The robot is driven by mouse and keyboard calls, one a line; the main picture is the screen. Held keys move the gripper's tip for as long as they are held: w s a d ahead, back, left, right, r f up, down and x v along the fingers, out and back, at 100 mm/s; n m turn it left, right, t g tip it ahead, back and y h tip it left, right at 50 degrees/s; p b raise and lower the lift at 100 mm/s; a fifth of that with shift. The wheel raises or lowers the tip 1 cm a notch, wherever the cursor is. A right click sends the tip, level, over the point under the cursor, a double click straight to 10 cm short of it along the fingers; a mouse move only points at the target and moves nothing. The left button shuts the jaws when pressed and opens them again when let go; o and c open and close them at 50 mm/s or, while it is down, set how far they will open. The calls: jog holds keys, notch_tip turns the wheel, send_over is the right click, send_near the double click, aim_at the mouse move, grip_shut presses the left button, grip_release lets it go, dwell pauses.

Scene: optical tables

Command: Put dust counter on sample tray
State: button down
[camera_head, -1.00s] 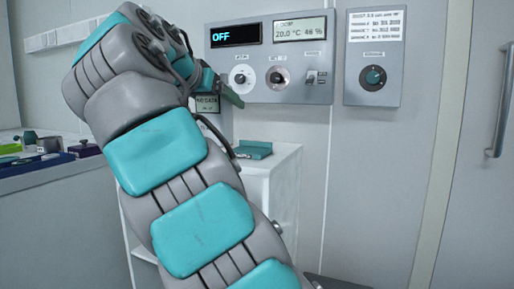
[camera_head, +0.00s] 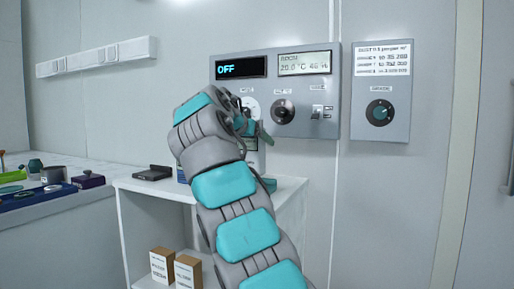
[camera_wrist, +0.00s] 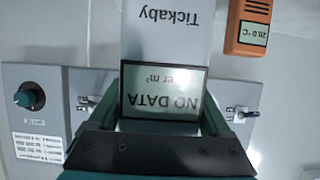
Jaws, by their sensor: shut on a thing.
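The dust counter (camera_wrist: 166,48) is a pale grey box marked "Tickaby", with a screen reading "NO DATA". It appears upside down in the wrist view. My gripper (camera_wrist: 164,92) is shut on it, with a green finger on each side of the screen. In the head view my gripper (camera_head: 254,132) is in front of the wall panel, over the white cabinet, and my arm hides most of the counter. A flat dark tray-like piece (camera_head: 153,173) lies on the cabinet top at left. A teal piece (camera_head: 270,184) lies to its right, partly hidden. I cannot tell which is the sample tray.
The white cabinet (camera_head: 125,215) has two small boxes (camera_head: 162,265) on its lower shelf. A wall panel (camera_head: 325,118) with knobs and switches is close behind my gripper. A bench (camera_head: 75,205) with small items stands at left. An orange thermometer (camera_wrist: 246,27) shows in the wrist view.

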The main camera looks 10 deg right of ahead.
aim_at(248, 147)
jog(key=shift+w+d+f+b, duration=0.15)
jog(key=shift+f+b, duration=1.25)
jog(key=shift+f, duration=0.3)
jog(key=shift+f, duration=0.1)
grip_release()
jog(key=v, duration=1.2)
jog(key=shift+f, duration=0.1)
